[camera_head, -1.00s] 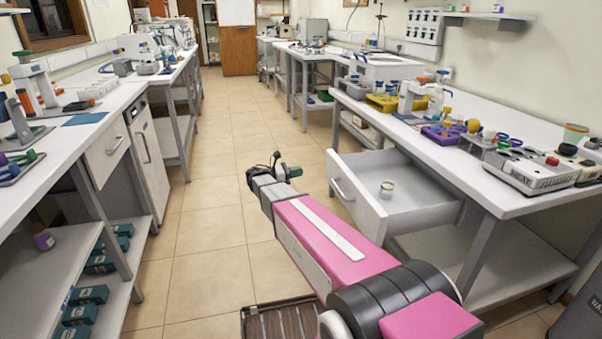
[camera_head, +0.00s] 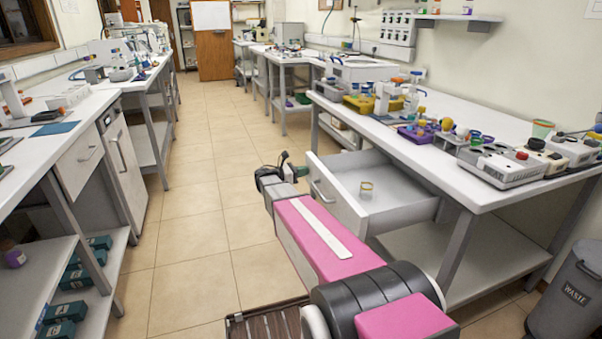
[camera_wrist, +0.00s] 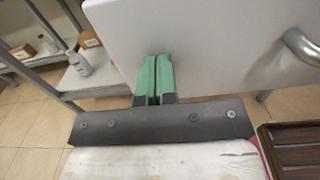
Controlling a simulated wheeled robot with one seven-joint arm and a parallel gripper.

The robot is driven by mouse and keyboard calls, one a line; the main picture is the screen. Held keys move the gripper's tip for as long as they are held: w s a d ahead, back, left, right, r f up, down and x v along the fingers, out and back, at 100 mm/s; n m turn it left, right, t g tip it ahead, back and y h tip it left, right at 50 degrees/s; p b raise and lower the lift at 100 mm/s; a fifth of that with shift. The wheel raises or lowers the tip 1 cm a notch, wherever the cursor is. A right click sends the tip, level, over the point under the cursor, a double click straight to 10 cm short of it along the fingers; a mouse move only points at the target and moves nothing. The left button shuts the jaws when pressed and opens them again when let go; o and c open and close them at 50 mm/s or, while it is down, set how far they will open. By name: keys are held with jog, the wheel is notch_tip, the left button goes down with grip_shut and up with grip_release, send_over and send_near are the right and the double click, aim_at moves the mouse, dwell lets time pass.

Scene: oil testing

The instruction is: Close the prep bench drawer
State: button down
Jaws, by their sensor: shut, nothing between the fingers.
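The prep bench drawer (camera_head: 372,192) stands pulled out from the right-hand bench, with its front panel facing left toward the aisle. In the head view my gripper (camera_head: 284,160) is just left of the drawer front, partly hidden by my arm.
The right-hand bench top (camera_head: 440,165) carries racks and instruments. A waste bin (camera_head: 568,290) stands at the right. The tiled aisle (camera_head: 185,200) is clear between the benches. The wrist view shows a lower shelf with a white bottle (camera_wrist: 80,62).

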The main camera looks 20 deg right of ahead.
jog(key=shift+d, duration=0.15)
jog(key=d, duration=2.1)
jog(key=w+d, duration=0.1)
jog(key=d, duration=0.9)
jog(key=shift+w+d, duration=0.1)
jog(key=shift+d, duration=0.3)
send_over(339, 174)
jog(key=s+a+f+m+y, duration=0.1)
jog(key=s+a, duration=0.1)
jog(key=s+a+f+m+y, duration=0.1)
jog(key=s+f, duration=0.1)
jog(key=s+a+f+m+y, duration=0.1)
jog(key=s+a+f+m, duration=0.1)
jog(key=shift+s+a+y, duration=0.1)
jog(key=shift+a+y, duration=0.2)
jog(key=shift+y, duration=0.1)
jog(key=s+a+f+m+y, duration=0.4)
jog(key=s+a+m+y, duration=0.3)
jog(key=a, duration=0.7)
jog(key=s+a+f+m+y, duration=0.4)
jog(key=s+a+m+y, duration=0.3)
jog(key=s+a, duration=0.4)
jog(key=a, duration=0.3)
jog(key=shift+s+f+g, duration=0.15)
jog(key=shift+s+g, duration=0.15)
jog(key=shift+s, duration=0.1)
